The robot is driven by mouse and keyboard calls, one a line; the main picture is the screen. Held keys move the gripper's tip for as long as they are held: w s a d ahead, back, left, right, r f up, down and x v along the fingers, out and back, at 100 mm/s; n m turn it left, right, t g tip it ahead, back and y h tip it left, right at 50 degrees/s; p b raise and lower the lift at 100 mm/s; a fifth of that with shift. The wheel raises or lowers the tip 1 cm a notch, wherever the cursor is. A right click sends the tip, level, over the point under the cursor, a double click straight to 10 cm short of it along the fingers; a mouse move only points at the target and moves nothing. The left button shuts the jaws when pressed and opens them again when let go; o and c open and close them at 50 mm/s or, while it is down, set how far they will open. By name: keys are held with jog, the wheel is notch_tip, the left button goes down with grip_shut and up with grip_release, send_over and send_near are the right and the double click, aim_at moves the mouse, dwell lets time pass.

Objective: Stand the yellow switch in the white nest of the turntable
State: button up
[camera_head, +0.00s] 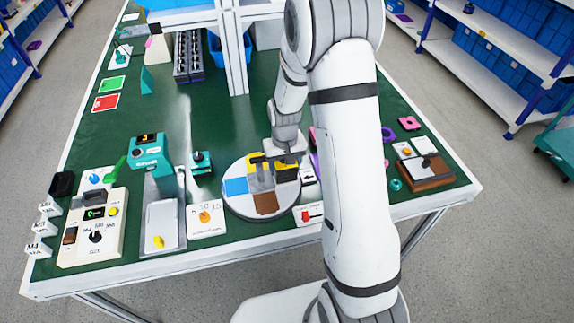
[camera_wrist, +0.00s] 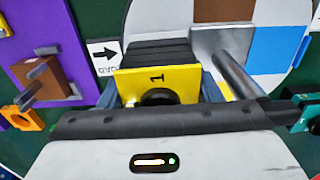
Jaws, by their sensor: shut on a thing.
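The yellow switch (camera_wrist: 143,85) has a yellow front plate marked 1 and a black ridged body behind it. In the wrist view it sits between the fingers of my gripper (camera_wrist: 160,95), which is shut on it. In the head view my gripper (camera_head: 281,160) is low over the back right of the round turntable (camera_head: 236,204). The turntable is white with a blue patch (camera_head: 235,186) and a brown patch (camera_head: 266,203). A grey block with a rod (camera_wrist: 232,68) stands on it beside the switch. I cannot tell whether the switch touches the turntable, and I cannot make out the white nest.
A card with a black arrow (camera_wrist: 105,54) lies beside the turntable. A purple mat (camera_wrist: 40,35) with a brown block (camera_wrist: 42,78) lies left in the wrist view. A teal device (camera_head: 150,155) and a control box (camera_head: 92,236) stand left.

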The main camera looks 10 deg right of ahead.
jog(key=shift+s+f, duration=0.3)
jog(key=shift+f, duration=0.2)
jog(key=shift+s, duration=0.1)
jog(key=o, duration=0.9)
jog(key=shift+o, duration=0.5)
jog(key=r, duration=0.5)
jog(key=w+r, duration=0.1)
jog(key=r, duration=0.2)
jog(key=shift+r+b, duration=0.3)
jog(key=shift+b, duration=0.05)
jog(key=shift+r+p, duration=0.5)
jog(key=shift+r, duration=0.2)
jog(key=r, duration=0.1)
jog(key=s+r, duration=0.1)
jog(key=r+p, duration=0.1)
jog(key=shift+s+r+t, duration=0.3)
jog(key=s+r+t, duration=0.1)
jog(key=s+r, duration=0.5)
jog(key=s, duration=0.4)
jog(key=s+r+t, duration=0.1)
jog(key=s+r, duration=0.5)
jog(key=s, duration=0.4)
jog(key=shift+d, duration=0.45)
